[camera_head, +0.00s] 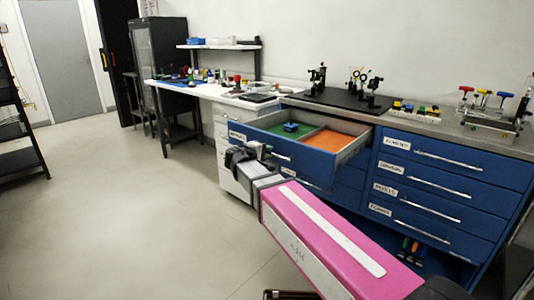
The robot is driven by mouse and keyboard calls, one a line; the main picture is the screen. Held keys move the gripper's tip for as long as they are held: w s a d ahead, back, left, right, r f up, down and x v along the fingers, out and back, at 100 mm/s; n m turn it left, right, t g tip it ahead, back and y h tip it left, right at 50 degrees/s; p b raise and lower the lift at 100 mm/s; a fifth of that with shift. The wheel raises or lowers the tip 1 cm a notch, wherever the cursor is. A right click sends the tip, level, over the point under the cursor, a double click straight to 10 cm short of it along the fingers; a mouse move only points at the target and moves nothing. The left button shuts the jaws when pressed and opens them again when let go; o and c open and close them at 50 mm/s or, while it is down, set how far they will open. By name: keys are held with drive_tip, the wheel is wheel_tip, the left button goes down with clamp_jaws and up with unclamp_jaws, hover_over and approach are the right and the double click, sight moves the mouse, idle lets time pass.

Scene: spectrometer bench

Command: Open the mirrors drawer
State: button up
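The top left drawer (330,163) of the blue cabinet stands pulled well out. Inside are a green-lined section holding a small blue object (291,127) and an orange-lined section (332,144). My gripper (262,152) is at the left part of this drawer's front, near where its handle is. The fingertips are small and partly hidden by my wrist, so I cannot tell if they grip the handle.
The right column of labelled drawers (448,178) is closed. Optical mounts stand on a black board (335,101) on the cabinet top. A white drawer unit (228,130) and a cluttered bench (187,88) are farther left. The floor (120,200) at left is clear.

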idle(0.3)
drive_tip(key=v, duration=1)
drive_tip(key=shift+s+a+r, duration=0.1)
drive_tip(key=shift+s+a, duration=0.1)
drive_tip(key=shift+s, duration=0.15)
drive_tip(key=s+d+f+m+g+y, duration=0.3)
drive_tip(key=d+f+g, duration=0.1)
drive_tip(key=d+f, duration=0.6)
drive_tip(key=s+d+f+m+g+y, duration=0.3)
drive_tip(key=d+f+m+g, duration=0.1)
drive_tip(key=d+f, duration=0.6)
drive_tip(key=s+d+f+m+g+y, duration=0.3)
drive_tip(key=d+f+g, duration=0.1)
drive_tip(key=d+f, duration=0.6)
drive_tip(key=shift+s+d+f+y, duration=0.1)
drive_tip(key=shift+d+y, duration=0.1)
drive_tip(key=shift+d, duration=0.4)
drive_tip(key=shift+s+d+y, duration=0.15)
drive_tip(key=shift+d+y, duration=0.05)
drive_tip(key=shift+d, duration=0.45)
